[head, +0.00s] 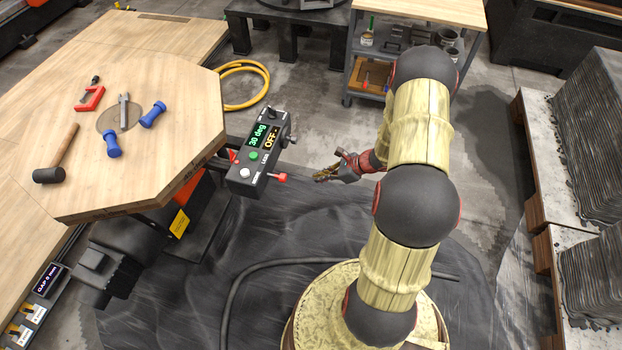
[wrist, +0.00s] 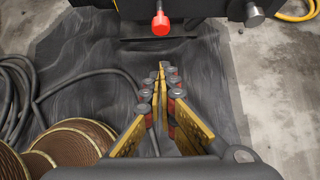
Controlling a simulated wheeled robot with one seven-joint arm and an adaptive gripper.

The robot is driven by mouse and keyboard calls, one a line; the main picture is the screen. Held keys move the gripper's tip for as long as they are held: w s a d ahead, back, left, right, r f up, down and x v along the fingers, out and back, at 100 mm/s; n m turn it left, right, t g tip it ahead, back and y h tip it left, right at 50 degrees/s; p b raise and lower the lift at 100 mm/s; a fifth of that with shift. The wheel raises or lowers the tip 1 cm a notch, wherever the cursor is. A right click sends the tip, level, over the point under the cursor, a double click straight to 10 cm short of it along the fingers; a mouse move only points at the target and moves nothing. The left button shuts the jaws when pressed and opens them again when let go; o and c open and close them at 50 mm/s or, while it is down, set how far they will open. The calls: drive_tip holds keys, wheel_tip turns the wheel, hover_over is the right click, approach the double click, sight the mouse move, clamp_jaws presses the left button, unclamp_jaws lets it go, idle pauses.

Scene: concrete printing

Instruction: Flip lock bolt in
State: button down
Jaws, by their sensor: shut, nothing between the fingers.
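A dark control box (head: 258,150) stands at the table's right edge, its display reading "30 deg" and "OFF". A red-capped pin (head: 278,178), which looks like the lock bolt, sticks out from the box's lower right side. Its red cap (wrist: 160,22) shows at the top of the wrist view. My gripper (head: 318,177) is to the right of the pin, apart from it. In the wrist view my gripper (wrist: 164,68) is shut and empty, with its yellow fingers together below the red cap. How far the bolt is in cannot be told.
A grey knob (wrist: 255,15) is right of the red cap. The wooden tabletop (head: 190,85) holds a mallet (head: 58,155), a red clamp (head: 90,98) and blue-handled parts (head: 112,144). A black hose (head: 245,275) lies on the dark floor mat. Space between gripper and box is clear.

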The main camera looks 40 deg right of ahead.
sight(285, 179)
drive_tip(key=w+a+f+b, duration=0.4)
drive_tip(key=w+a+f, duration=0.2)
drive_tip(key=w, duration=0.2)
drive_tip(key=shift+a, duration=0.1)
drive_tip(key=shift+w+a, duration=1.15)
drive_tip(key=shift+w, duration=0.3)
drive_tip(key=shift+s+d, duration=0.1)
